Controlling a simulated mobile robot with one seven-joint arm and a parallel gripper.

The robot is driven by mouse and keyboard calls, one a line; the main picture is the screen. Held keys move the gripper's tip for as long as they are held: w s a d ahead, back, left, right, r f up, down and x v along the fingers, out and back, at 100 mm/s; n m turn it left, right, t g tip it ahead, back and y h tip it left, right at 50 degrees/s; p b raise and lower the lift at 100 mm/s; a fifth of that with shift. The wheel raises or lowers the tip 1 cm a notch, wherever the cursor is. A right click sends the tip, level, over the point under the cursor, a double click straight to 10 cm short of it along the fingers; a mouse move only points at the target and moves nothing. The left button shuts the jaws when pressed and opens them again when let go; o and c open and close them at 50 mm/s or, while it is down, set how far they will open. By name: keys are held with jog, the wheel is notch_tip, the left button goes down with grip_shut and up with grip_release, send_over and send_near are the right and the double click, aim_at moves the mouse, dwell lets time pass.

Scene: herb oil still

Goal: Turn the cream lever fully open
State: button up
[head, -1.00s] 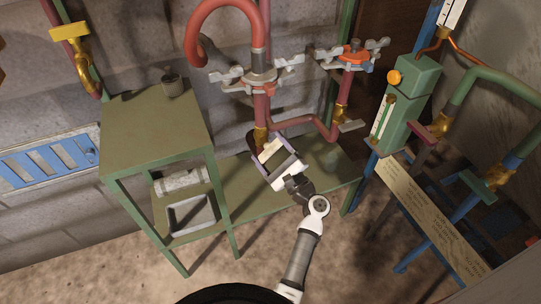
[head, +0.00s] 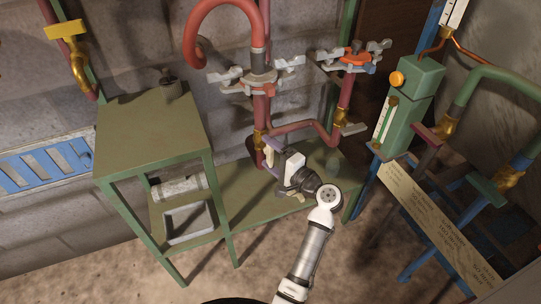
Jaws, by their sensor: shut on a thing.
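The cream lever (head: 268,157) sits low on the left red pipe, at the brass valve (head: 259,142) behind the green bench. My gripper (head: 269,162) is shut on the lever, its purple-edged fingers around it. The gripper body covers most of the lever, so its exact angle is hard to tell.
A second brass valve (head: 342,115) with a pale handle (head: 352,129) stands to the right. Grey clamps (head: 257,80) hold the red pipes above. A green table (head: 150,130) is at left, and a green box (head: 408,92) with an orange knob is at right.

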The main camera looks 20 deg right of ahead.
jog(key=shift+r+n, duration=0.1)
jog(key=shift+n, duration=0.2)
dwell(0.4)
jog(key=o, duration=0.9)
jog(key=b+v, duration=0.1)
jog(key=v, duration=1.2)
jog(key=shift+s+d, duration=0.2)
jog(key=shift+s, duration=0.2)
